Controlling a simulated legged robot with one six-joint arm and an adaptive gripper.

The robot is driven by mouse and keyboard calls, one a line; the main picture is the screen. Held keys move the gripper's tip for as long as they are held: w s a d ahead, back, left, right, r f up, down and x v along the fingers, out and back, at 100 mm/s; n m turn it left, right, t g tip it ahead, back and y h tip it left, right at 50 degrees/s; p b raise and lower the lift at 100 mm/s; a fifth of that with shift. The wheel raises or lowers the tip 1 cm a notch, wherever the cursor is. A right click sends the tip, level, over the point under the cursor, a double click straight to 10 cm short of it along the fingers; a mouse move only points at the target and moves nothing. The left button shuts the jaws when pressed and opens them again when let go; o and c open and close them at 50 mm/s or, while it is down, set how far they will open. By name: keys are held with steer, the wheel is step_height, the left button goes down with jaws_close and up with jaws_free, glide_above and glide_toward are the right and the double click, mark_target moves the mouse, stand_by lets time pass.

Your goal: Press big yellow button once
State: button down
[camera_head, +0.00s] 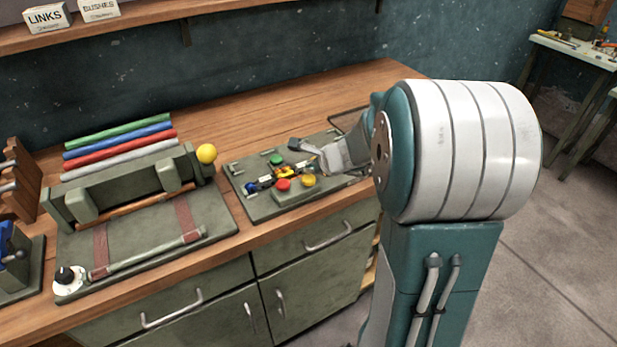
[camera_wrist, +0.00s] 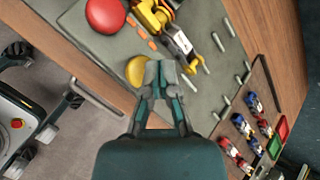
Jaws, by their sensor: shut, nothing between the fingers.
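The big yellow button (camera_wrist: 137,71) is a round, domed cap on a grey-green panel. It lies just left of my gripper (camera_wrist: 161,70) tips in the wrist view, and the fingers partly cover its edge. My gripper is shut and empty, with its tips close together. Whether the tips touch the button or hover above the panel I cannot tell. In the head view the yellow button (camera_head: 308,180) shows at the front right of the panel (camera_head: 262,208), with my arm reaching in from the right.
A red button (camera_head: 283,184) sits left of the yellow one, and a green button (camera_head: 276,159) is farther back. A small yellow jointed device (camera_wrist: 150,17) is beside the red button. A tray with several toy cars (camera_wrist: 252,103) lies on the right. A yellow ball (camera_head: 206,153) tops the left fixture.

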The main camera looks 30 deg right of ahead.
mark_target(309, 179)
steer(key=shift+r, duration=2.55)
steer(key=shift+a+r, duration=0.1)
steer(key=shift+a, duration=0.1)
steer(key=s+a+r+n+g, duration=0.2)
steer(key=s+a+r+n, duration=0.1)
steer(key=s+a+n, duration=0.45)
steer(key=s+a+r+n+g, duration=0.1)
steer(key=s+a+r+n, duration=0.2)
steer(key=s+a+n, duration=0.5)
steer(key=s+d+n+h, duration=0.1)
steer(key=s+n+h, duration=0.1)
steer(key=s+n, duration=0.6)
steer(key=shift+s+f+n, duration=0.35)
steer(key=shift+s+f, duration=0.1)
steer(key=shift+s, duration=0.35)
